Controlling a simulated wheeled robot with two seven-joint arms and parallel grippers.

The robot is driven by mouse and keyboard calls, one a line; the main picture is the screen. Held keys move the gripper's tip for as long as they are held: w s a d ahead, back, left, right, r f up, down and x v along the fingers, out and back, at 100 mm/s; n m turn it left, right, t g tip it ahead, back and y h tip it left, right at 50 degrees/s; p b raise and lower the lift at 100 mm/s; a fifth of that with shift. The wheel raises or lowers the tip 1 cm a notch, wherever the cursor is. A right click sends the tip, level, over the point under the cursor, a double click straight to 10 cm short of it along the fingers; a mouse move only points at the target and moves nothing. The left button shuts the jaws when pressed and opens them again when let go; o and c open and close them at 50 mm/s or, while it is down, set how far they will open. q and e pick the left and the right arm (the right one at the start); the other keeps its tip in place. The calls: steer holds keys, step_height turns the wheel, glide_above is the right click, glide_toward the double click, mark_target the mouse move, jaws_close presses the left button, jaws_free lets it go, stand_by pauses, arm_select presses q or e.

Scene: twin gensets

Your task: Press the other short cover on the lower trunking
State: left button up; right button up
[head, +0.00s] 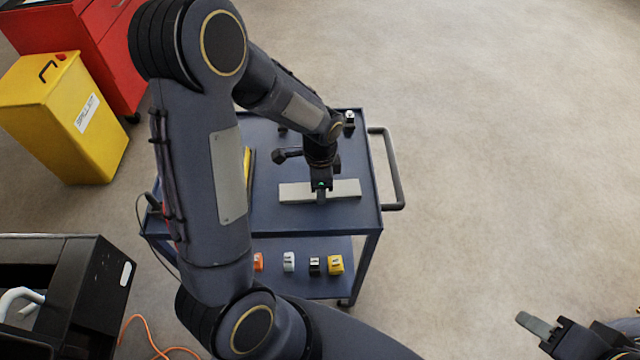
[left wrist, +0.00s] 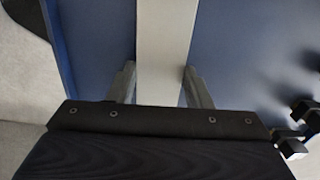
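A flat light-grey strip, which looks like the short cover (head: 345,189), lies across the top of the blue cart in the head view. In the left wrist view the strip (left wrist: 165,45) runs away between the fingers. My left gripper (head: 321,194) points down over the strip's middle. In the left wrist view its fingertips (left wrist: 159,72) meet both long edges, so it looks shut on the strip. My right gripper (head: 538,325) is at the lower right, away from the cart; its finger gap is not clear. I see no lower trunking that I can make out.
The blue cart (head: 258,215) has a handle (head: 392,170) on its right. Small coloured items, among them a yellow one (head: 335,264), stand on its lower shelf. A yellow bin (head: 65,120), a red cabinet (head: 75,30) and a black frame (head: 70,290) are at left. The floor at right is clear.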

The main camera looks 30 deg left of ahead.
arm_select(q)
steer(key=c, duration=0.7)
steer(key=shift+o, duration=0.2)
steer(key=shift+r+p, duration=3.15)
steer(key=shift+r, duration=0.9)
